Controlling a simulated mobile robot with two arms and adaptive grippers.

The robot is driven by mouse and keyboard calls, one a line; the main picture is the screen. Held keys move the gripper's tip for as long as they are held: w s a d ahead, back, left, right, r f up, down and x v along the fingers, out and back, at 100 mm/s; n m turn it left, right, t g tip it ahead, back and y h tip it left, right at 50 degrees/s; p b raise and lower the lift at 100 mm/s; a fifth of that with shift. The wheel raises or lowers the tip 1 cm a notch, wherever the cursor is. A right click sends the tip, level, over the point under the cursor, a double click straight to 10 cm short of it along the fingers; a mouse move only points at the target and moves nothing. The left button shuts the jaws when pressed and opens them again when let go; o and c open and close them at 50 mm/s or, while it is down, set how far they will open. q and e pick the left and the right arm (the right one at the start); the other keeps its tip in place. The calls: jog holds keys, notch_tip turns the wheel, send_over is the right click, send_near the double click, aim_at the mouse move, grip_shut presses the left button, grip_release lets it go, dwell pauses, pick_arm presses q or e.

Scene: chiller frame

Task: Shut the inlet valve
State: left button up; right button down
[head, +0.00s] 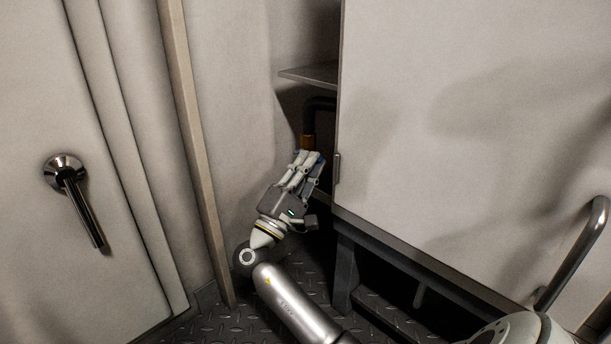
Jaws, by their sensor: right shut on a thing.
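My right gripper (309,158) reaches into the narrow gap between the wall and the large pale cabinet. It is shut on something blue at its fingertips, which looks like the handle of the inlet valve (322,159). The fingers hide most of it, so I cannot tell how the handle is turned. Just above the fingers, a copper-coloured fitting (308,142) joins a dark bent pipe (318,103). My left gripper is not in view.
The pale cabinet panel (460,110) stands close on the right, on a dark frame (345,270). A grey shelf (312,74) sits above the pipe. A door with a lever handle (82,208) is at left. A metal grab rail (578,250) is at lower right.

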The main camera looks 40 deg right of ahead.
jog(key=shift+f+m+g+h+b, duration=0.15)
jog(key=shift+f+m+g, duration=0.2)
jog(key=shift+m+g, duration=0.65)
jog(key=shift+f+m+g+h+b, duration=0.2)
jog(key=shift+f+m+g, duration=0.2)
jog(key=shift+m+g, duration=0.6)
jog(key=shift+f+m+g+h+b, duration=0.15)
jog(key=shift+f+m+g, duration=0.35)
jog(key=shift+m, duration=0.9)
jog(key=shift+g, duration=0.3)
jog(key=c, duration=1.5)
grip_release()
jog(key=shift+w, duration=0.15)
jog(key=shift+o, duration=0.2)
jog(key=shift+r, duration=0.1)
jog(key=shift+r, duration=0.1)
notch_tip(320, 180, up, 10)
jog(key=shift+c, duration=0.3)
